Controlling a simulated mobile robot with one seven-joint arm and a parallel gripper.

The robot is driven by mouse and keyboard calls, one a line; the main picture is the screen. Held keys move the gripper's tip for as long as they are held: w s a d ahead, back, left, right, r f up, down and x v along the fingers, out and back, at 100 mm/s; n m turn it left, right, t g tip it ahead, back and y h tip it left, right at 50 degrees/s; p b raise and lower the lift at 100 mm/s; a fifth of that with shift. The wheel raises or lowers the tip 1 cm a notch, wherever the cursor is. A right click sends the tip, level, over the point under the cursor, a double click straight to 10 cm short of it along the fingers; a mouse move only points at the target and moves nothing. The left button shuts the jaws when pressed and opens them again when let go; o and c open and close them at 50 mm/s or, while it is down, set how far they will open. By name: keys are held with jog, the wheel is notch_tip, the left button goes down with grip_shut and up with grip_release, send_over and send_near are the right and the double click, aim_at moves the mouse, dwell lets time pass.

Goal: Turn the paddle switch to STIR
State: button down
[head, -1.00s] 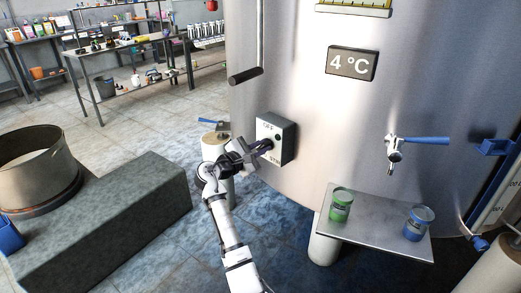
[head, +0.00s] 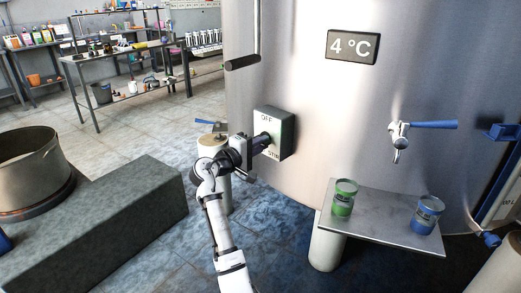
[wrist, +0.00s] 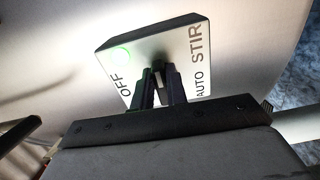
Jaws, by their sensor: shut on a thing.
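The switch box (head: 287,133) is mounted on the side of the steel tank. In the head view OFF shows at its top and part of STIR at its bottom. My gripper (head: 265,140) is at the face of the box. Its two dark fingers (wrist: 160,80) are shut on the paddle, which shows only as a narrow piece between them. The fingers hide most of it, so I cannot tell which label it points to.
A metal shelf (head: 385,228) with a green can (head: 343,198) and a blue can (head: 426,216) stands to the right. A blue-handled valve (head: 400,132) sits above it. A dark-gripped bar (head: 242,62) hangs above the box. A grey block (head: 105,215) lies left of my arm.

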jog(key=shift+f+m+b, duration=0.2)
jog(key=shift+m+b, duration=0.2)
jog(key=shift+m, duration=0.3)
jog(key=c, duration=1.4)
grip_release()
jog(key=shift+r, duration=0.1)
jog(key=b+v, duration=0.1)
jog(key=v, duration=1.3)
